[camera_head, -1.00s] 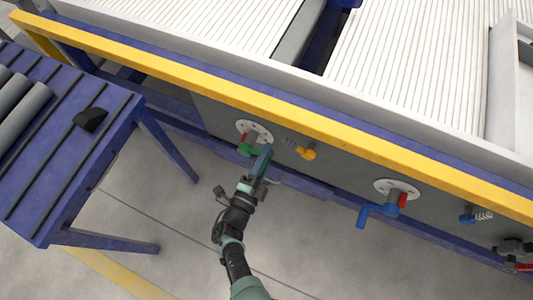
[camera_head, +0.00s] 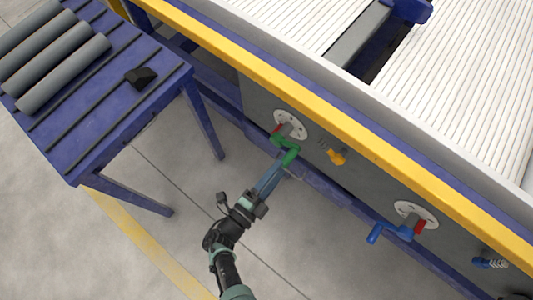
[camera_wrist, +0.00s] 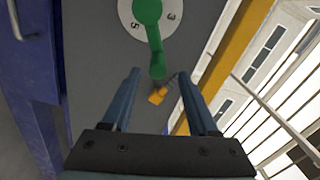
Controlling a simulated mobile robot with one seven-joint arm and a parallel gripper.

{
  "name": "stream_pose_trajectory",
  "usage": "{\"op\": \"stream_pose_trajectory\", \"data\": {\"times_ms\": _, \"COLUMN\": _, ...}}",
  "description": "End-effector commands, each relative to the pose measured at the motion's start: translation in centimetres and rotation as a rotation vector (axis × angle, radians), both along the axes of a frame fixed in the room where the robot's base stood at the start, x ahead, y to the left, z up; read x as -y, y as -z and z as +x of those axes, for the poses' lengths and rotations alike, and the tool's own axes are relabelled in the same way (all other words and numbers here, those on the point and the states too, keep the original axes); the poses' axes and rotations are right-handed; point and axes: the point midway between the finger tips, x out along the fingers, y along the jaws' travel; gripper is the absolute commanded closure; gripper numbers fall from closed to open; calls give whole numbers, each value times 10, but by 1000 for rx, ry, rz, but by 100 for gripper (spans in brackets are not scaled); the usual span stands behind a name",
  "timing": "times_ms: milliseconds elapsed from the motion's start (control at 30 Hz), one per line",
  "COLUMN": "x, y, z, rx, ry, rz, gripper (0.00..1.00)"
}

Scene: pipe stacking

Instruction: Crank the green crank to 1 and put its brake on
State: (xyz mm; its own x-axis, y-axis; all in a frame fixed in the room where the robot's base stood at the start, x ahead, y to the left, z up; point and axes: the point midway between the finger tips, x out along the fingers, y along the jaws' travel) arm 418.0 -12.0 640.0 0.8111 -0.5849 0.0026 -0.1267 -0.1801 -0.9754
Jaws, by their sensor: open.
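The green crank (camera_head: 286,152) sits on a round white dial (camera_head: 297,120) on the grey side panel. In the wrist view the green crank (camera_wrist: 151,32) hangs down over the dial (camera_wrist: 126,18), where 3 and 5 can be read; no 1 shows. My gripper (camera_head: 280,172) is open below the crank. In the wrist view the handle's end lies between the fingertips of my gripper (camera_wrist: 155,76); whether they touch it is unclear. A yellow-orange lever (camera_head: 336,157) is right of the dial, also seen in the wrist view (camera_wrist: 157,96).
A blue crank (camera_head: 391,232) with its own dial (camera_head: 415,211) is further right, with a blue lever (camera_head: 482,262) beyond it. A blue table (camera_head: 105,120) holding grey pipes (camera_head: 64,73) stands left. A yellow rail (camera_head: 300,75) runs above the panel. Floor below is clear.

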Motion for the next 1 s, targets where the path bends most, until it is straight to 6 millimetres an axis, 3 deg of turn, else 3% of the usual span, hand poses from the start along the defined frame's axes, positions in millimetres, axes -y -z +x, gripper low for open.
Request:
{"op": "stream_pose_trajectory", "data": {"times_ms": 233, "x": -22, "y": 0, "z": -29, "rx": 2, "ry": -2, "rz": 0, "gripper": 40}}
{"op": "stream_pose_trajectory", "data": {"times_ms": 600, "x": -26, "y": 0, "z": -35, "rx": 2, "ry": 0, "rz": 0, "gripper": 40}}
{"op": "stream_pose_trajectory", "data": {"times_ms": 933, "x": -27, "y": 4, "z": -33, "rx": 33, "ry": 8, "rz": 74, "gripper": 100}}
{"op": "stream_pose_trajectory", "data": {"times_ms": 1000, "x": -30, "y": 9, "z": -30, "rx": 87, "ry": 20, "rz": 194, "gripper": 100}}
